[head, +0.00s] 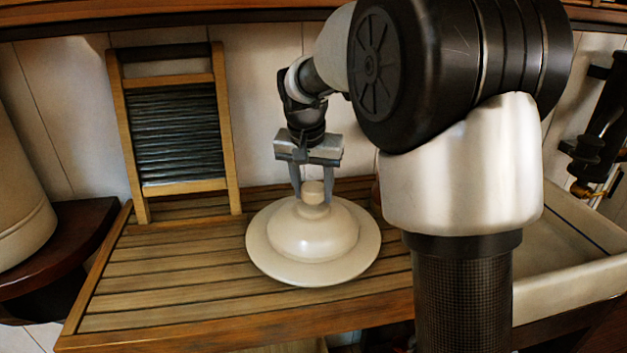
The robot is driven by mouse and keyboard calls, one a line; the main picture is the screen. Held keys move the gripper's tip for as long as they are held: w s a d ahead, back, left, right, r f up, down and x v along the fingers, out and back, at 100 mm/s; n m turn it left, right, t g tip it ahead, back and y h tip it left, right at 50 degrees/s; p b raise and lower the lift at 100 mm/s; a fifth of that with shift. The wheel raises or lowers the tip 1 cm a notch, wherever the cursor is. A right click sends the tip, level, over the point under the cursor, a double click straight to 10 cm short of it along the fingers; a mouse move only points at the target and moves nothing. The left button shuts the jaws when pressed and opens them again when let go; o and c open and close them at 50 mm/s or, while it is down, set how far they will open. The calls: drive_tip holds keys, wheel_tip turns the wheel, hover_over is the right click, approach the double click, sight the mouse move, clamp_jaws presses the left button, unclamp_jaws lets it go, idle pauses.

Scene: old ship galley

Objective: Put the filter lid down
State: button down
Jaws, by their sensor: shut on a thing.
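The filter lid (285,250) is a cream-white round disc with a raised dome and a small knob on top. In the head view it is over the slatted wooden drainboard, right of the washboard, and looks roughly level. My gripper (313,190) points down from above with its two fingers on either side of the knob, shut on it. I cannot tell whether the lid's underside touches the slats or is slightly above them, because its lower side is hidden.
The slatted drainboard (170,285) has bare slats left of and in front of the lid. A washboard (178,130) leans against the back wall. A pale sink (570,285) is at the right, partly behind my arm. A cream vessel (20,190) stands on a dark round surface at far left.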

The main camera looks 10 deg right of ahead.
drive_tip(key=shift+r, duration=0.1)
drive_tip(key=c, duration=1.4)
unclamp_jaws()
drive_tip(key=shift+f, duration=0.25)
drive_tip(key=o, duration=0.5)
drive_tip(key=shift+r, duration=0.1)
drive_tip(key=shift+c, duration=0.2)
